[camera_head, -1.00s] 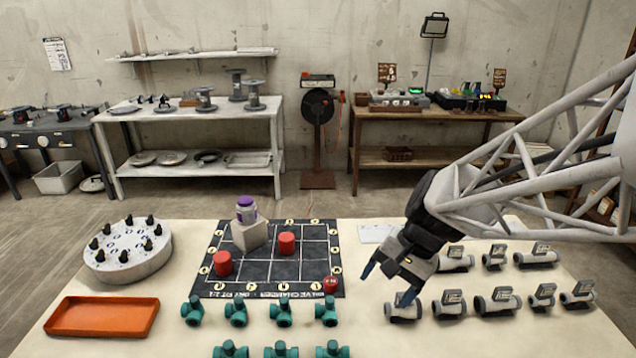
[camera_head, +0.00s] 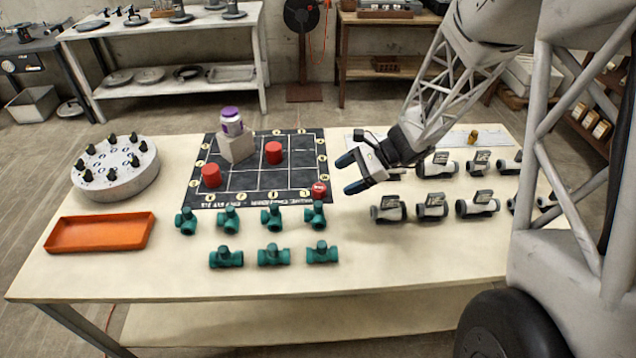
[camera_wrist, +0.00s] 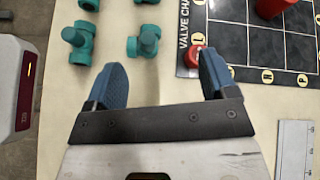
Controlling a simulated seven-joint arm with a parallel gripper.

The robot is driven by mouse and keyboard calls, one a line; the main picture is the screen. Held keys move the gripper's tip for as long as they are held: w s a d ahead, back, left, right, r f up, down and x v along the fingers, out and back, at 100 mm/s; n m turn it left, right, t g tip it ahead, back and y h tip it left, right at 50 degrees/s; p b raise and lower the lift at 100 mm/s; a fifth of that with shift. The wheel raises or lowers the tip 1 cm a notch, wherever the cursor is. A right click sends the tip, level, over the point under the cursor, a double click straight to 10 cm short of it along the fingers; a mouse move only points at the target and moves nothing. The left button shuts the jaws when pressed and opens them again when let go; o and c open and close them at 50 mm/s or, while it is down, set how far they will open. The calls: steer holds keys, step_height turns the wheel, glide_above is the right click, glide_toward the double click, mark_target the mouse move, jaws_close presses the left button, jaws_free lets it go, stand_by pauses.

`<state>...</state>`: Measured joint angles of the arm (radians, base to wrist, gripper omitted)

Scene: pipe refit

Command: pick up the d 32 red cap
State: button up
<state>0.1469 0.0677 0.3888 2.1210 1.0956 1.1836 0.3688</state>
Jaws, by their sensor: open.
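Three red pieces are on the black grid mat (camera_head: 222,190). One red cylinder (camera_head: 211,175) stands at its front left, and another red cylinder (camera_head: 274,152) near its middle. A smaller round red piece (camera_head: 319,190) with a pale mark sits at the front right corner. I cannot read which is the d 32 cap. My gripper (camera_head: 348,174) is open and empty, off the mat's right side, fingers pointing left. In the wrist view my gripper (camera_wrist: 162,78) has the small red piece (camera_wrist: 190,58) partly hidden behind its right finger.
Teal pipe tees (camera_head: 273,255) stand in front of the mat. Grey valve fittings (camera_head: 432,206) are at the right. A white block (camera_head: 236,148) with a purple-lidded jar (camera_head: 231,122) is on the mat. An orange tray (camera_head: 100,232) and round grey stand (camera_head: 115,172) are left.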

mark_target(320, 187)
steer(key=w+f+m, duration=0.1)
steer(key=w+f, duration=0.1)
steer(key=w+f+m+t+y, duration=0.1)
steer(key=w+f+m, duration=0.1)
steer(key=f, duration=0.1)
steer(key=w+d+f+m+t+y, duration=0.1)
steer(key=w+f, duration=0.1)
steer(key=f, duration=0.1)
steer(key=shift+w+d+m, duration=0.1)
steer(key=shift+w+m, duration=0.05)
steer(key=shift+m, duration=0.15)
steer(key=shift+x, duration=1.3)
steer(key=shift+x, duration=2.6)
steer(key=shift+r, duration=0.1)
steer(key=shift+c, duration=0.4)
steer(key=c, duration=0.9)
